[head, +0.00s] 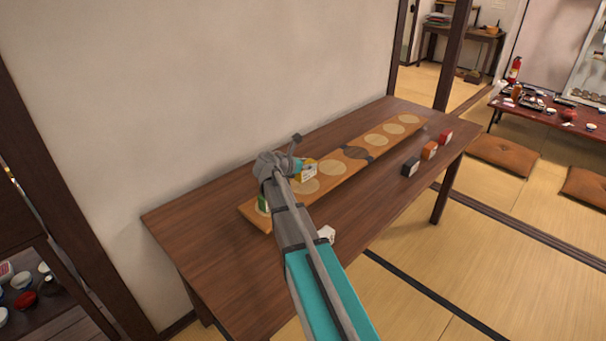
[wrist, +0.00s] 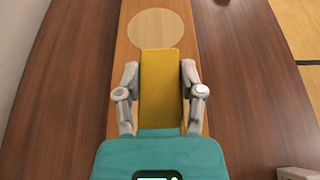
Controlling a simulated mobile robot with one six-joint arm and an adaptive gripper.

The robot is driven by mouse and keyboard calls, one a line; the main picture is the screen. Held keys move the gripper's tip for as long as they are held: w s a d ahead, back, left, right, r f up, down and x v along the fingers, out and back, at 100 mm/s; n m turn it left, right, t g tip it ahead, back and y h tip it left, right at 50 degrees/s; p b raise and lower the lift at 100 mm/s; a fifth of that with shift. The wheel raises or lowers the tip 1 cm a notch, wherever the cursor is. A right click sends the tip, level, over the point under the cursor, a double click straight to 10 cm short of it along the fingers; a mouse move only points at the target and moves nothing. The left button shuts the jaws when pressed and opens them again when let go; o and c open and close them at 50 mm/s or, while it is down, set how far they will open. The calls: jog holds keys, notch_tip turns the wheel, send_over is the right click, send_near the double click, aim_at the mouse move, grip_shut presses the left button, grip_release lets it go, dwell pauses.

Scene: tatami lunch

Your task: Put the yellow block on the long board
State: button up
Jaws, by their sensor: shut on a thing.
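The yellow block (head: 309,170) is between the fingers of my gripper (head: 299,166), which is shut on it. In the wrist view the yellow block (wrist: 160,85) lies between the two fingers of my gripper (wrist: 160,78), over the long board (wrist: 128,52). The long board (head: 335,177) is light wood with pale round spots and a dark band near its middle. One pale spot (wrist: 155,28) shows just beyond the block in the wrist view. I cannot tell whether the block touches the board.
The board lies on a dark wooden table (head: 200,230) beside a wall. A green thing (head: 263,203) shows at the board's near end, partly behind my arm. A white block (head: 326,233) sits at the front edge. Black (head: 410,167), orange (head: 429,151) and red (head: 445,138) blocks stand right of the board.

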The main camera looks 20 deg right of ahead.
aim_at(306, 171)
jog(key=shift+w+f+b, duration=0.45)
jog(key=shift+f+b, duration=1.55)
jog(key=shift+f, duration=0.2)
jog(key=o, duration=1.2)
jog(key=shift+c, duration=0.2)
jog(key=shift+r, duration=0.25)
jog(key=shift+s+a+r, duration=0.1)
jog(key=shift+s+a, duration=0.05)
jog(key=p+v, duration=0.4)
jog(key=v, duration=0.7)
jog(key=shift+a+p, duration=0.3)
jog(key=shift+p, duration=0.05)
